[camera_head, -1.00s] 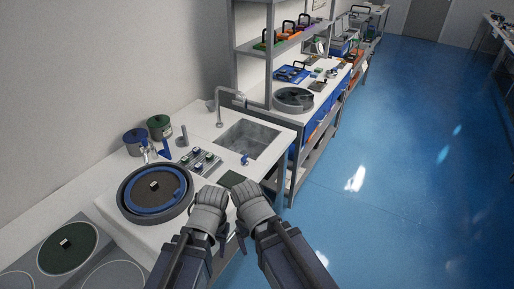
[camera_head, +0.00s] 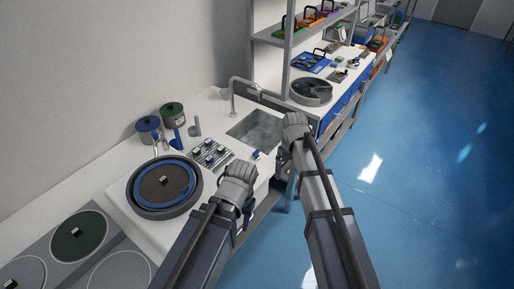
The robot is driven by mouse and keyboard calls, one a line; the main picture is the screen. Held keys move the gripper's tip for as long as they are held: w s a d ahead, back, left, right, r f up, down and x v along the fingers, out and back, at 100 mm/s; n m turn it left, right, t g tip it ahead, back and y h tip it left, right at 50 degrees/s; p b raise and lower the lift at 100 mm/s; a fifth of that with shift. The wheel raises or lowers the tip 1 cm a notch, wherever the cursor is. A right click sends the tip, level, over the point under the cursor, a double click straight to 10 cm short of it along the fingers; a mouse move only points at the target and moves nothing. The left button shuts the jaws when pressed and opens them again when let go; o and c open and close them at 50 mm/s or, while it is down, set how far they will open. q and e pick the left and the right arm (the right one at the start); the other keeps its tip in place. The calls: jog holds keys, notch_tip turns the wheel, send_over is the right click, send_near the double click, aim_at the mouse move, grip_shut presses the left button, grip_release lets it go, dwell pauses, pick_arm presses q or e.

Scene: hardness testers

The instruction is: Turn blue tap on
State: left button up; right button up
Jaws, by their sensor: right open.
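A small blue tap (camera_head: 257,154) stands on the white counter at the front edge of the sink (camera_head: 252,130). The sink has a grey, curved spout (camera_head: 233,92) at its back. My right gripper (camera_head: 295,118) is open, up and to the right of the blue tap, over the sink's right end in the picture, and apart from the tap. My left gripper (camera_head: 242,170) is below and left of the tap; its fingers point away and I cannot tell whether they are open. Both fingertips are mostly hidden by the gripper bodies.
A round basin with a blue-rimmed disc (camera_head: 165,186) is on the left. Blue (camera_head: 148,126) and green (camera_head: 172,112) pots stand behind it. A tray of small samples (camera_head: 211,152) lies between basin and sink. A shelf upright (camera_head: 287,65) rises behind the sink. Blue floor is clear at right.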

jog(key=w+a+n, duration=0.2)
jog(key=w+a, duration=0.2)
jog(key=w, duration=0.6)
jog(key=n, duration=0.4)
send_over(256, 151)
jog(key=shift+w+d, duration=0.1)
notch_tip(256, 151, down, 8)
jog(key=b, duration=0.8)
jog(key=shift+r, duration=0.1)
jog(key=shift+c, duration=0.3)
jog(key=c, duration=1.3)
